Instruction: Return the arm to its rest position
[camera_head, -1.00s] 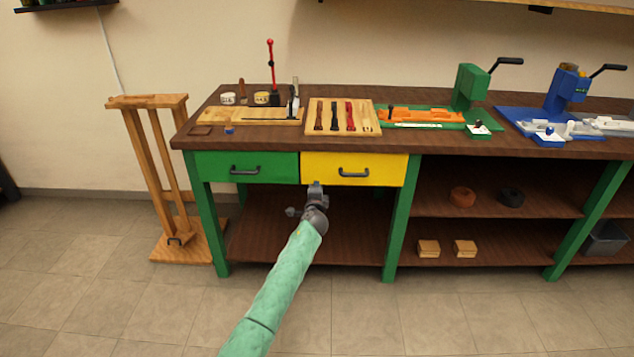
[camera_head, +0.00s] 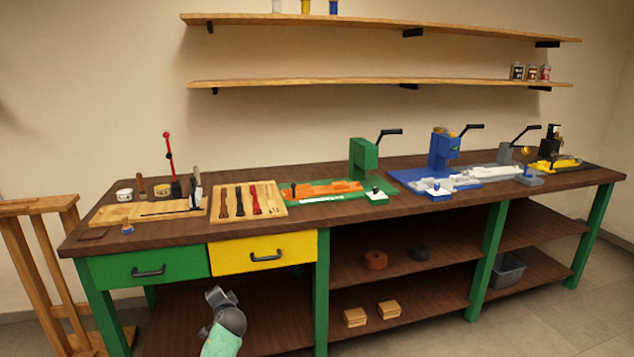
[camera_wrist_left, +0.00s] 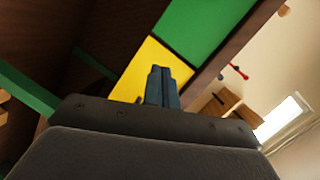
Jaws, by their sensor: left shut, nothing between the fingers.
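My left gripper (camera_head: 220,297) is low in the head view, in front of the bench below the yellow drawer (camera_head: 262,252). Its fingers are together and hold nothing. The mint-green sleeve of my left arm comes in from the bottom edge. In the left wrist view the closed fingers (camera_wrist_left: 160,85) point toward the yellow drawer front (camera_wrist_left: 150,62), with the green drawer (camera_wrist_left: 205,30) beside it. Both drawers look closed in the head view, and the green drawer (camera_head: 150,268) is left of the yellow one. My right gripper is not in view.
The workbench top (camera_head: 320,215) carries a wooden tool tray (camera_head: 248,202), a green press (camera_head: 364,158) and a blue press (camera_head: 443,150). Lower shelves hold small wooden blocks (camera_head: 355,317) and a grey bin (camera_head: 508,270). A wooden stand (camera_head: 40,215) is at the left.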

